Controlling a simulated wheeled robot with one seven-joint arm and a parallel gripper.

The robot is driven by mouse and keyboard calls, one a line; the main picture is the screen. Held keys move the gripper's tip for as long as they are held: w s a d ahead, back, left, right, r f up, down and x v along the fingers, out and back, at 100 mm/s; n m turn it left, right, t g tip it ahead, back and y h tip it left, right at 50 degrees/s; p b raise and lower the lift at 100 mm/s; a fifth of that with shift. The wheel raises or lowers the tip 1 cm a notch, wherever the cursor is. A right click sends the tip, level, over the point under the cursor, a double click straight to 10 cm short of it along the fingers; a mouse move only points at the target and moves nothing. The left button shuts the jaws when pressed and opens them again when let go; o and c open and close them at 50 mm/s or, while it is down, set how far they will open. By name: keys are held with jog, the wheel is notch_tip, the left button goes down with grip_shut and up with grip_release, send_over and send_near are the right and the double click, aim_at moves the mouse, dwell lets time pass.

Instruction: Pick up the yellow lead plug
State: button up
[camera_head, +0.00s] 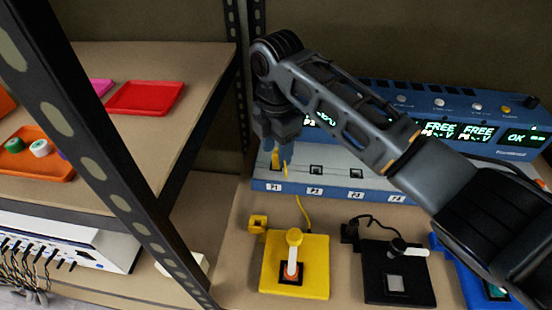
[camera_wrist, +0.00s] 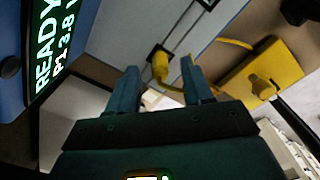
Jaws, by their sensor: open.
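The yellow lead plug (camera_wrist: 160,66) sits at the leftmost socket of the blue power unit, by the P1 label. In the head view a little of the yellow plug (camera_head: 276,158) shows between the dark fingers. My gripper (camera_head: 279,150) is over that socket, pointing down. In the wrist view its two fingers (camera_wrist: 160,72) are apart, with the plug showing in the gap just past the tips; I see no contact. A yellow cable (camera_head: 304,213) runs from the plug to the yellow station (camera_head: 312,262).
The blue unit's grey deck (camera_head: 335,175) has further sockets to the right. Its display (camera_wrist: 52,45) reads READY. The black station (camera_head: 400,285) and a blue station (camera_head: 470,285) stand right of the yellow one. A shelf post (camera_head: 90,150) and red tray (camera_head: 145,97) are left.

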aim_at(276, 163)
jog(key=shift+f, duration=1.3)
jog(key=shift+c, duration=0.3)
grip_shut()
